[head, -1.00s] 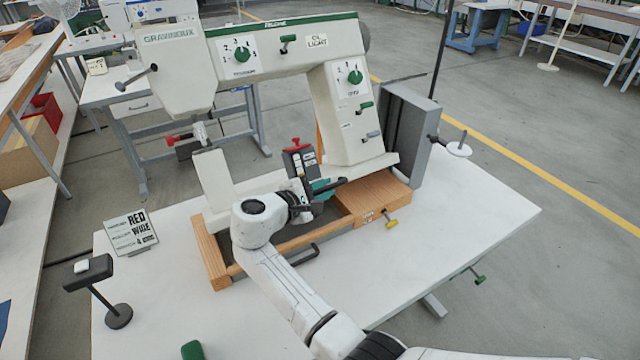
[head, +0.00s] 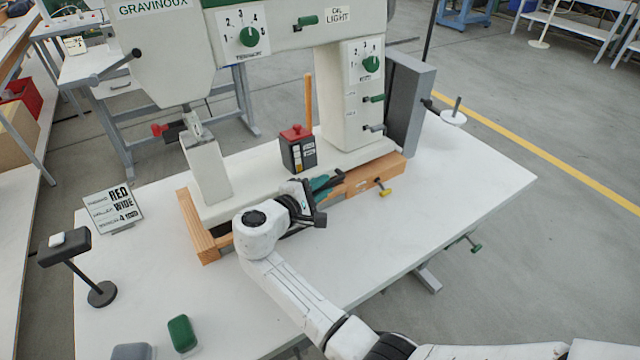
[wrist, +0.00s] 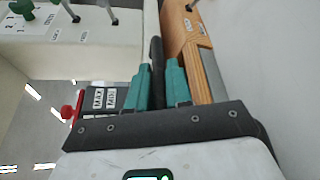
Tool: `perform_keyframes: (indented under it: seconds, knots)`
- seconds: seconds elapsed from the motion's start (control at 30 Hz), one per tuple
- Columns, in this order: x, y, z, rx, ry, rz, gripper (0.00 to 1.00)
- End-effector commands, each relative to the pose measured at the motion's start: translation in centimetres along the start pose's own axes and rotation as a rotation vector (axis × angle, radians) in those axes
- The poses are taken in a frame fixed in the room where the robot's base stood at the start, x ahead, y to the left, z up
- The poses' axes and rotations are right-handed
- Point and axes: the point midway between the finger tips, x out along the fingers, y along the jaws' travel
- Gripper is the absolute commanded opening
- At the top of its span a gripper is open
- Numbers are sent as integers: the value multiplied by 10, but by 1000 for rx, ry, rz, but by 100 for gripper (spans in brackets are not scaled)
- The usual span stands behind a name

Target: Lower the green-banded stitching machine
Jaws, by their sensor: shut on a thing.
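The white stitching machine (head: 345,100) with a green band stands over the wooden base frame (head: 198,232) on the white table. Its bed (head: 240,195) lies low and nearly level in the frame; I cannot tell whether it is fully seated. My gripper (head: 322,184) is at the bed's front edge, its teal fingers shut on a black handle (wrist: 157,55), one finger on each side in the wrist view. The handle's joint to the machine is partly hidden.
A black box with a red top (head: 298,150) stands behind my gripper. A small sign (head: 113,208), a black stand (head: 100,292) and a green block (head: 182,333) are at left. The front right tabletop is clear.

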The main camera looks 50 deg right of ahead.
Motion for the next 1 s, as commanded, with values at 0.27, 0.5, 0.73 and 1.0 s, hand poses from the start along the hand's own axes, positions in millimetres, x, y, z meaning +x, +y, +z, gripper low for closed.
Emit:
perform_keyframes:
  seconds: [0.27, 0.5, 0.73, 1.0]
  knots:
    - [0, -3, -1, -4, 2, -2, 0]
    - [0, -2, -1, -2, 3, -1, 21]
    - [0, -2, -1, -1, 2, 0, 40]
    - [-3, -1, -1, 0, 3, 1, 40]
